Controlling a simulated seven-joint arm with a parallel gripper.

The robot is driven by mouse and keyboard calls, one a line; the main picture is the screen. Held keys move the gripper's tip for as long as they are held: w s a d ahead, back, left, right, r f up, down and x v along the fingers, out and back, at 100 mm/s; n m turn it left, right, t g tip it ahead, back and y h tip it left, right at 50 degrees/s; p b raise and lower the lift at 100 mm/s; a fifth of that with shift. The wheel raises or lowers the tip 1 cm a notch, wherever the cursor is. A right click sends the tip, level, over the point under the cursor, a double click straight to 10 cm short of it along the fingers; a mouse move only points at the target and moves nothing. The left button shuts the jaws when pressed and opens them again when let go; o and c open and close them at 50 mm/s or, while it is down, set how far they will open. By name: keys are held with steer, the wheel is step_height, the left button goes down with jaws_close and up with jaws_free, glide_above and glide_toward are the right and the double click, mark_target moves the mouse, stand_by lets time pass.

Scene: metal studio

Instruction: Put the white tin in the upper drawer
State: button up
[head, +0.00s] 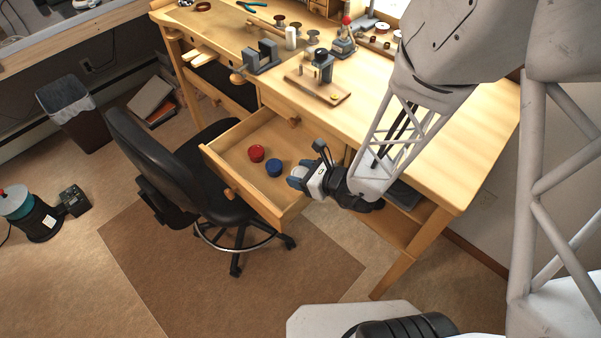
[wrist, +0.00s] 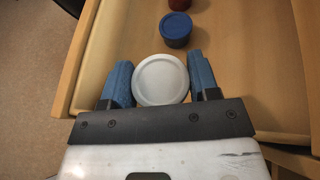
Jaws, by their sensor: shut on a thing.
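The white tin (wrist: 161,79) shows as a round white lid between my gripper's two blue fingers in the wrist view. My gripper (head: 300,175) is shut on it, with one finger on each side. In the head view the tin is small and mostly hidden by the gripper. The upper drawer (head: 228,147) is pulled out under the bench top, and its inside also shows in the wrist view (wrist: 240,60). My gripper is at the drawer's right end, with the tin over the drawer. The height above its floor is unclear.
A red tin (head: 256,153) and a blue tin (head: 274,168) stand in the drawer, the blue one just beyond my gripper. The drawer floor left of them looks clear. A black chair (head: 165,165) stands close to the drawer front. The bench top (head: 375,80) overhangs behind.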

steer(key=shift+f, duration=0.6)
steer(key=o, duration=0.9)
steer(key=shift+s+f, duration=0.1)
steer(key=shift+s, duration=0.1)
steer(key=shift+r, duration=0.65)
steer(key=shift+v, duration=3.65)
steer(key=shift+r, duration=0.1)
